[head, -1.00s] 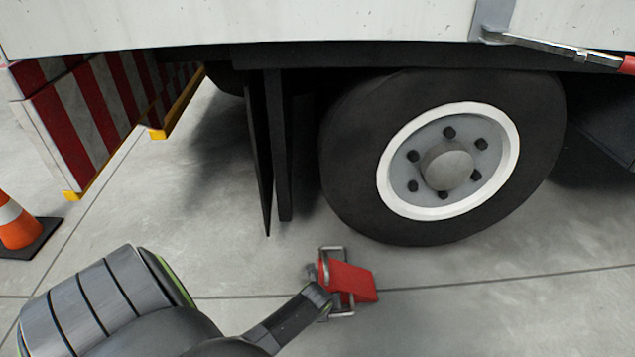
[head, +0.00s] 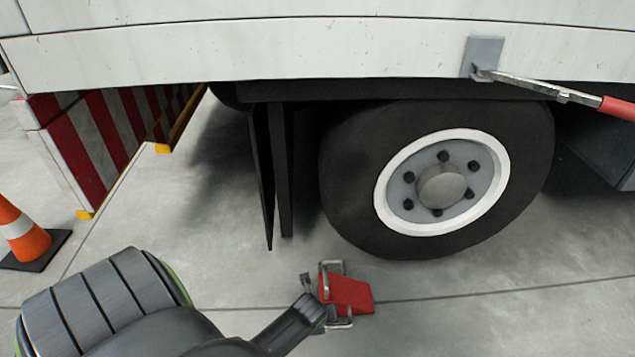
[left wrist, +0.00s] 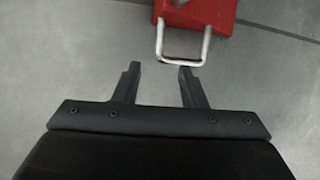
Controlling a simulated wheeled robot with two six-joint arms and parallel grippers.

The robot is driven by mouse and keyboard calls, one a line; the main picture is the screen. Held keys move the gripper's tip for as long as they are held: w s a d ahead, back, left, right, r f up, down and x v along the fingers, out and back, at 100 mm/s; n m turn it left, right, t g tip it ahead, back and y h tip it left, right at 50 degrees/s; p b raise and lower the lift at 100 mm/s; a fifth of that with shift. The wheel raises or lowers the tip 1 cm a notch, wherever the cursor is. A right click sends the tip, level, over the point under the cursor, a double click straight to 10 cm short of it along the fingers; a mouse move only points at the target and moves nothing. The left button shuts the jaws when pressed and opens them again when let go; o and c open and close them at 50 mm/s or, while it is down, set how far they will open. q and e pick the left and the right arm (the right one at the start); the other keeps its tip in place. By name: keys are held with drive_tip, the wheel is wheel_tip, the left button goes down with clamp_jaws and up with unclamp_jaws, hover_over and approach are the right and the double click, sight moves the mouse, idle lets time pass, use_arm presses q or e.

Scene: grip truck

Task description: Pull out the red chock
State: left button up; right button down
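The red chock (head: 350,294) lies on the concrete floor in front of the truck wheel (head: 437,185), apart from the tyre. Grey metal loop handles show at its near end. My left gripper (head: 312,302) is low beside those handles in the head view. In the left wrist view the chock (left wrist: 205,15) is at the top edge, only partly shown, with one handle loop (left wrist: 181,62) pointing at me. My left gripper (left wrist: 160,72) is open there, its fingers apart, with the loop's end close to the right fingertip. No grip on the loop shows. My right gripper is not in view.
An orange cone (head: 28,238) stands at the far left, by a red-and-white striped panel (head: 85,150). Dark mudflaps (head: 270,180) hang left of the wheel. A metal bar with a red grip (head: 615,107) juts from the truck side. Floor right of the chock is clear.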

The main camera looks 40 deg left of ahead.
use_arm(q)
drive_tip(key=shift+p+v, duration=0.85)
drive_tip(key=shift+v, duration=1.2)
